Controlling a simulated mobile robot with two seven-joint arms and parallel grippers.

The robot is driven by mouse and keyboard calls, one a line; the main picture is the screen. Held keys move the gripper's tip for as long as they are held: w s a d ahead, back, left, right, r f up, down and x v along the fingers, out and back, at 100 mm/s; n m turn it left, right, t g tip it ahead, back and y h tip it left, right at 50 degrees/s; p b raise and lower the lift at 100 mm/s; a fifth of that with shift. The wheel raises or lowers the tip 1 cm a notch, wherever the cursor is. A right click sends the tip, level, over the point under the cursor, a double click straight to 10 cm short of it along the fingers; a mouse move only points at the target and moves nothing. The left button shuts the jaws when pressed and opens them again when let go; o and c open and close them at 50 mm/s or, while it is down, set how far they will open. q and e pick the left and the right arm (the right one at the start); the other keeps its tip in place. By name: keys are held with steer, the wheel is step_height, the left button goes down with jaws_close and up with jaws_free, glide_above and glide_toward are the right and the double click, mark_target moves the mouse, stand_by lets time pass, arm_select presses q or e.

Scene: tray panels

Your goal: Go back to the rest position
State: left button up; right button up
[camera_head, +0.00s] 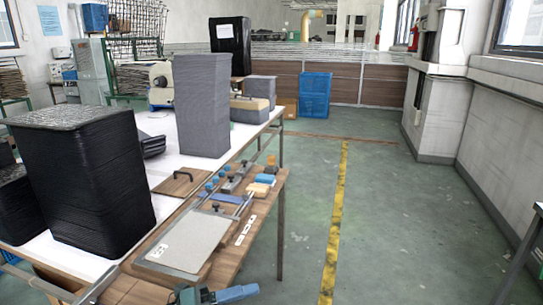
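Neither of my grippers shows in the head view. A tall black stack (88,185) stands at the left front of the white-topped table (168,203). A tall grey stack (202,105) stands upright farther back on the same table. Another black stack (230,45) stands behind it, near the table's far end. I cannot make out single tray panels in these stacks.
A wooden side bench (232,252) holds a flat grey plate (188,242), several small tools and a blue tool (236,293) at the front. A blue crate (314,95) stands farther back. The green floor (400,215) with a yellow line (334,230) is clear.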

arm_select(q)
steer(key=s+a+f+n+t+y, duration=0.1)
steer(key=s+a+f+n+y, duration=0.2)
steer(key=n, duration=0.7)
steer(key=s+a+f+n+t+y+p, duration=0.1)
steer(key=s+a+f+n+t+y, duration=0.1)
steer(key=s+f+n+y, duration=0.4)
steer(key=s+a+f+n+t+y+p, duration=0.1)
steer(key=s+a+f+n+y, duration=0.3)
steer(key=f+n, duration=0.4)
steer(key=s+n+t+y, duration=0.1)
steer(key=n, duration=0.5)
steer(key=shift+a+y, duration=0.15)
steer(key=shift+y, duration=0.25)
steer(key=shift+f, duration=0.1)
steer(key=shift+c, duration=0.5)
